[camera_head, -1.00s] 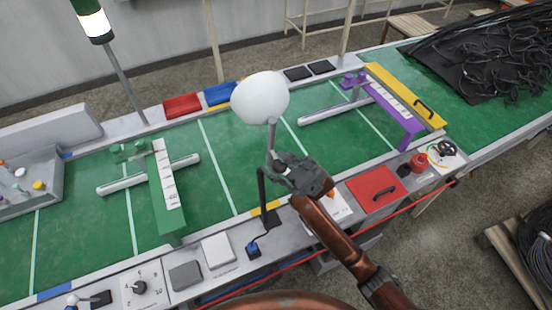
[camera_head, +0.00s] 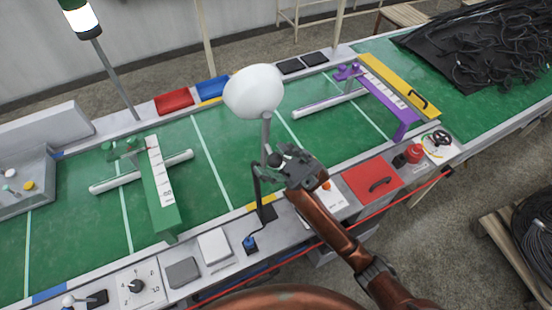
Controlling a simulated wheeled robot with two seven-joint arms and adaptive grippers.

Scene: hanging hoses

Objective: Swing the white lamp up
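The white lamp (camera_head: 254,91) has a rounded white shade on a grey tube, above a thin black lower post that stands on the near edge of the bench. A dark round knob (camera_head: 276,160) sits at the joint between tube and post. My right gripper (camera_head: 274,168), on a brown arm from the lower right, is at this joint. Its fingers look spread, with the knob between or just behind them; contact is unclear. The fingers partly cover the joint. My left gripper is not in view.
A green fixture (camera_head: 164,195) stands to the left and a purple one (camera_head: 388,100) to the right on the green bench top. A blue plug (camera_head: 250,244) is near the post.

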